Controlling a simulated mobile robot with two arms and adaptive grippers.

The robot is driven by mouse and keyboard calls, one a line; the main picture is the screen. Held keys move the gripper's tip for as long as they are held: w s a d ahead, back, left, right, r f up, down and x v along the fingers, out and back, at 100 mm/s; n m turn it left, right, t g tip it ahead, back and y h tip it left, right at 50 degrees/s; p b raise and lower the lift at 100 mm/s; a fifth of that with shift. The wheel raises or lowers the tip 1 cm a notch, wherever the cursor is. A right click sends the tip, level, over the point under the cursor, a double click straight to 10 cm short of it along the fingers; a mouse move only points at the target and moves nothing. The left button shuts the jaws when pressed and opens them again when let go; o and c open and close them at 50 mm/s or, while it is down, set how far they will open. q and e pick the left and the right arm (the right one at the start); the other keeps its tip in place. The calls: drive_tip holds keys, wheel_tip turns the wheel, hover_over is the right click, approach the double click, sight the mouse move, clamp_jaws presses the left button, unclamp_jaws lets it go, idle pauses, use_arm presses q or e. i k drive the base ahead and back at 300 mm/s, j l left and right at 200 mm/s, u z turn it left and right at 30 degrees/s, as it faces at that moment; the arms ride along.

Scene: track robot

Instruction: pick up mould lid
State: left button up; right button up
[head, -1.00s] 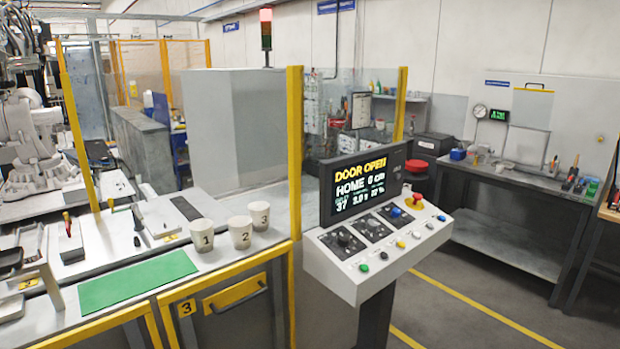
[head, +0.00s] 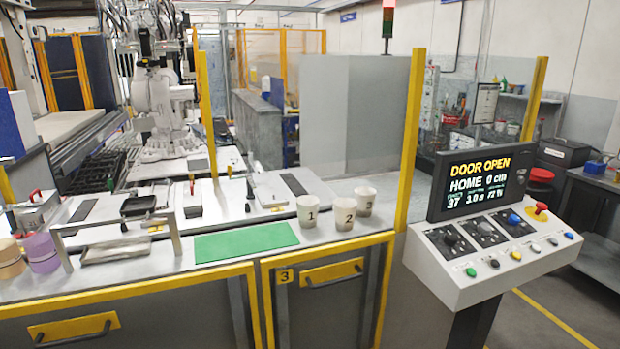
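No part I can surely call the mould lid stands out. On the bench to the left, a small black tray-like piece (head: 138,206) lies behind a flat grey metal plate or tray (head: 115,251). The grey piece sits under a raised metal frame with two uprights (head: 174,232). Either could belong to a mould; I cannot tell which is a lid. Neither of my grippers shows in the head view.
A green mat (head: 245,241) lies on the bench, with numbered cups (head: 344,215) to its right. Purple and tan containers (head: 41,252) stand at the left. A control console (head: 490,255) stands right of the bench. A white robot arm (head: 160,105) is behind.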

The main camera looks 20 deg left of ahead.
sight(192, 203)
drive_tip(key=u, duration=1.3)
drive_tip(key=l+u, duration=0.2)
drive_tip(key=l, duration=0.4)
